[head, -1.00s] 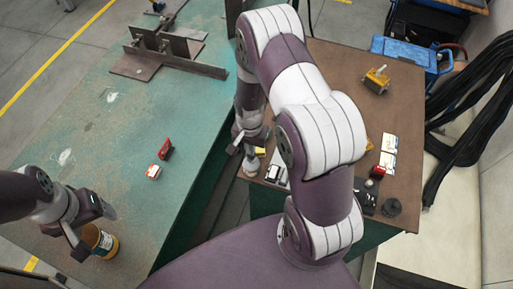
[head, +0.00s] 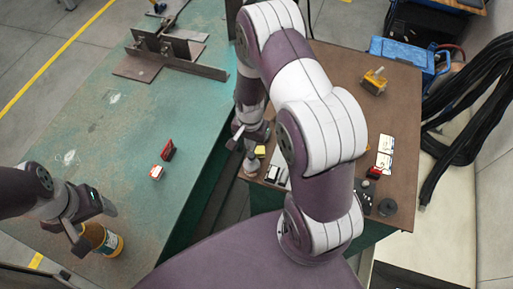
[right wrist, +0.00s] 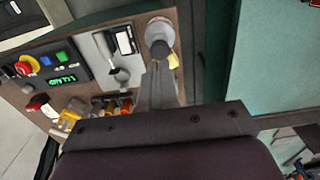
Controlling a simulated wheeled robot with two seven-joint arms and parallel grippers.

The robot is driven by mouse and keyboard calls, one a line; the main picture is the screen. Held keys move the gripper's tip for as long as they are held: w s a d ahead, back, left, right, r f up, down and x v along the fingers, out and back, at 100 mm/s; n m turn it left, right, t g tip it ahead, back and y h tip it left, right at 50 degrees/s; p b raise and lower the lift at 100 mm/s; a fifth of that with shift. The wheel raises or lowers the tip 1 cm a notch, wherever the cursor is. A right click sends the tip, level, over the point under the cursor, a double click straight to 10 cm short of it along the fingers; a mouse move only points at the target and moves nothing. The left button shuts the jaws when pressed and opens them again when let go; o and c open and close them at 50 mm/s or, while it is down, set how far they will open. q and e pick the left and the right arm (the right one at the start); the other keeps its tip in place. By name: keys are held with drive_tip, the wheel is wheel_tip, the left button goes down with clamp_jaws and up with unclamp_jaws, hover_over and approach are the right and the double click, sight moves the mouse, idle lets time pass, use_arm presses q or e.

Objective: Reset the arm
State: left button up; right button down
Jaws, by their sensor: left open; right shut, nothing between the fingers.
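My right arm reaches over the brown table (head: 335,80) in the head view, and its gripper (head: 246,150) is low at the table's left edge. In the right wrist view my right gripper (right wrist: 159,75) is shut and empty, its fingers pointing at a round grey-white piece (right wrist: 158,32) with a yellow part beside it. I cannot tell whether they touch. A light plate with a lever (right wrist: 118,72) is just left of the fingers. My left gripper (head: 92,222) is open above the green table, close to an orange-yellow can (head: 108,244).
A control box with a red button and green display (right wrist: 62,82) is left in the right wrist view. A yellow-topped block (head: 374,82) sits far right.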

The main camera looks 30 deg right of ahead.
use_arm(q)
wheel_tip(320, 180, up, 3)
drive_tip(key=shift+f+p, duration=0.1)
drive_tip(key=shift+p, duration=0.85)
use_arm(e)
wheel_tip(320, 180, up, 3)
drive_tip(key=shift+r, duration=0.1)
use_arm(q)
wheel_tip(320, 180, down, 7)
drive_tip(key=b, duration=0.7)
use_arm(e)
drive_tip(key=s+a+r+n+t, duration=0.1)
drive_tip(key=s+a+r+n, duration=0.4)
drive_tip(key=s+r+n, duration=0.4)
drive_tip(key=shift+a+r+n, duration=0.15)
drive_tip(key=shift+r+n, duration=0.45)
drive_tip(key=shift+r, duration=0.25)
